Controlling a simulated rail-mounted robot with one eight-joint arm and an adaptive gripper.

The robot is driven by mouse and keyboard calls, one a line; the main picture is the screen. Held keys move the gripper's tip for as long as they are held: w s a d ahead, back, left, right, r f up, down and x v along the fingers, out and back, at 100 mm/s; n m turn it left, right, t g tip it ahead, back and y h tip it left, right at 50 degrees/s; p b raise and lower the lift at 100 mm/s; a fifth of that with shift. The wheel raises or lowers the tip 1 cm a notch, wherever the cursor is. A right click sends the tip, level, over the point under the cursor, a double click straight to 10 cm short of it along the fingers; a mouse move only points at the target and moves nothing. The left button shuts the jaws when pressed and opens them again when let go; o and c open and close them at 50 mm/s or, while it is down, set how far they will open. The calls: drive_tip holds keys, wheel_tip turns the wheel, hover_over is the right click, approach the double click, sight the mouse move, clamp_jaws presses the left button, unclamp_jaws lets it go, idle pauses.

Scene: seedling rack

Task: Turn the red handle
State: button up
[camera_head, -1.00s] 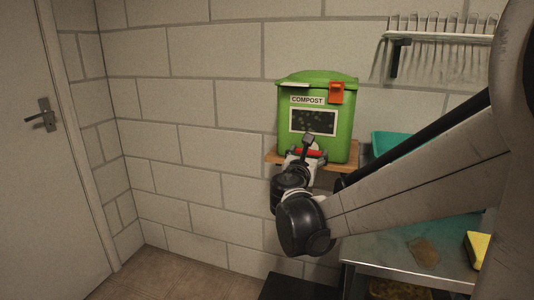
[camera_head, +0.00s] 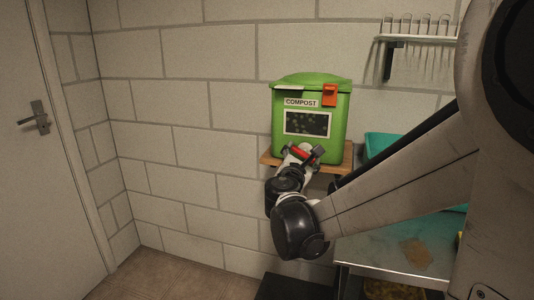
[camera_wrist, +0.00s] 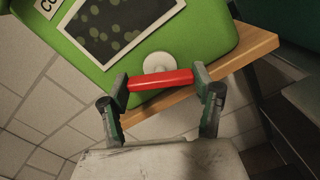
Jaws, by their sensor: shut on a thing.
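The red handle (camera_head: 301,152) is low on the front of the green compost bin (camera_head: 339,123). In the wrist view the handle (camera_wrist: 160,79) is a short red bar below a round white hub (camera_wrist: 157,63). My gripper (camera_wrist: 161,85) is shut on the handle, with one finger at each end of the bar. In the wrist view the bin looks tilted relative to my gripper. In the head view my gripper (camera_head: 302,155) is tilted at the bin's lower front and partly covers the handle.
The bin stands on a wooden shelf (camera_head: 267,157) against the block wall. An orange latch (camera_head: 329,95) is at its upper right. A metal table (camera_head: 385,252) and a teal container (camera_head: 376,143) are to the right. A wire rack (camera_head: 420,38) hangs above. A door (camera_head: 38,122) is at left.

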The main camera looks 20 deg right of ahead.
drive_tip(key=m+p, duration=0.1)
drive_tip(key=m, duration=1)
drive_tip(key=shift+p, duration=0.35)
drive_tip(key=m, duration=0.4)
drive_tip(key=shift+m, duration=0.3)
drive_tip(key=m, duration=0.3)
drive_tip(key=shift+m+p, duration=0.3)
drive_tip(key=m, duration=0.4)
drive_tip(key=shift+m, duration=0.3)
drive_tip(key=m, duration=0.3)
drive_tip(key=shift+m, duration=0.3)
drive_tip(key=shift+m+p, duration=0.3)
drive_tip(key=shift+m, duration=1.5)
